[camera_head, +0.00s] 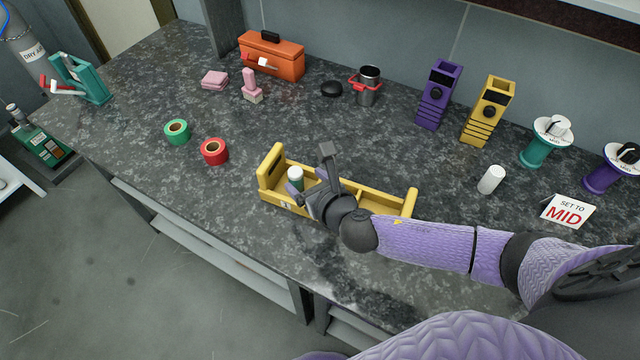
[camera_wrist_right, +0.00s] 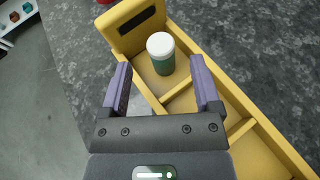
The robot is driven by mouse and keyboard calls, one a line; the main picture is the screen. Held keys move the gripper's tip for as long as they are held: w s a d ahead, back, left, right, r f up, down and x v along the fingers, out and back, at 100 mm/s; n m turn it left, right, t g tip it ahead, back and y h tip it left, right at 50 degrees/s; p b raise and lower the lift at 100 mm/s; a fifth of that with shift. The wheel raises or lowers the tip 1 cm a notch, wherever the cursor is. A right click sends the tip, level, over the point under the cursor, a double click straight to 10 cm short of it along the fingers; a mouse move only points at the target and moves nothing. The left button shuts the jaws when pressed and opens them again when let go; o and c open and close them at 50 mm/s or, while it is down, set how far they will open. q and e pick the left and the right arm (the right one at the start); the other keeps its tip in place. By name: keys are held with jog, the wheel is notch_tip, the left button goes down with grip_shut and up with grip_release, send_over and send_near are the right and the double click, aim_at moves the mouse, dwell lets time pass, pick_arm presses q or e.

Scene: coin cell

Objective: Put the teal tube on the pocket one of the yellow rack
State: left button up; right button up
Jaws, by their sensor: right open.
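The yellow rack (camera_head: 384,206) is a long open tray with tall handled ends, lying on the dark counter; its wall also shows in the right wrist view (camera_wrist_right: 264,118). The teal tube (camera_head: 295,178), with a white cap, stands in the rack's compartment at the left end. In the right wrist view the teal tube (camera_wrist_right: 161,55) is upright and apart from the fingers. My right gripper (camera_head: 309,180) is open over the rack's left part; in its wrist view the two purple fingers (camera_wrist_right: 160,85) are spread, with the tube just beyond their tips. My left gripper is not in view.
Green tape (camera_head: 177,131) and red tape (camera_head: 214,151) lie at left. Purple (camera_head: 438,95) and yellow (camera_head: 488,110) holders stand behind.

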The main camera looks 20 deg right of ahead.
jog(key=p+v, duration=0.1)
jog(key=v, duration=0.6)
